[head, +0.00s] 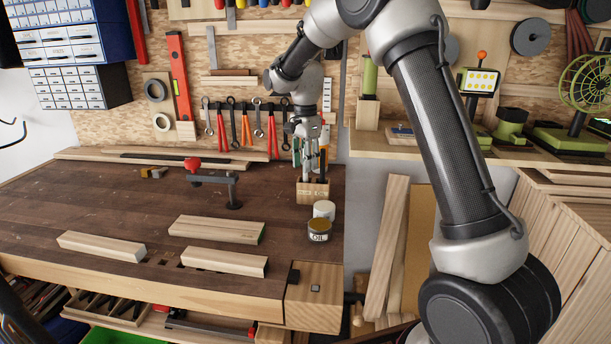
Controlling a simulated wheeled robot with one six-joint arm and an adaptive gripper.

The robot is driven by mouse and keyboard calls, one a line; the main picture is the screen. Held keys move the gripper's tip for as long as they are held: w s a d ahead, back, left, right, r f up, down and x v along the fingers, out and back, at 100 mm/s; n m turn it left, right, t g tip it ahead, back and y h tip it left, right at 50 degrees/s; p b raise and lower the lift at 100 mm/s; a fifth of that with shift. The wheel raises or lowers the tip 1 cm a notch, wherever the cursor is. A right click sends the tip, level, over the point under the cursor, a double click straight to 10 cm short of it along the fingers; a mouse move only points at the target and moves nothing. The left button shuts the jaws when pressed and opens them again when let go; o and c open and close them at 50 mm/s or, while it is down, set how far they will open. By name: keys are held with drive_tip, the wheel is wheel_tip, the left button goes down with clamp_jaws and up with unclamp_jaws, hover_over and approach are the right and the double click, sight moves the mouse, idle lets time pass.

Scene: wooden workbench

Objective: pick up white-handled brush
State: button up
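My gripper (311,152) points down at the back right of the workbench, directly above a small wooden tool holder (313,194). Its fingers overlap the upright tools in the holder, so I cannot tell whether they are open, shut or touching anything. Thin handles, some dark and one greenish, show around the fingers. I cannot pick out the white-handled brush for certain; it may be among these tools, partly hidden by the gripper.
A white can (324,210) and an oil tin (319,231) stand in front of the holder. A dark clamp with a red knob (192,164) is to the left. Light wooden blocks (217,229) lie on the workbench (90,215). Pliers and wrenches (246,131) hang behind.

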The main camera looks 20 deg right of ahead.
clamp_jaws()
drive_tip(key=shift+r, duration=0.15)
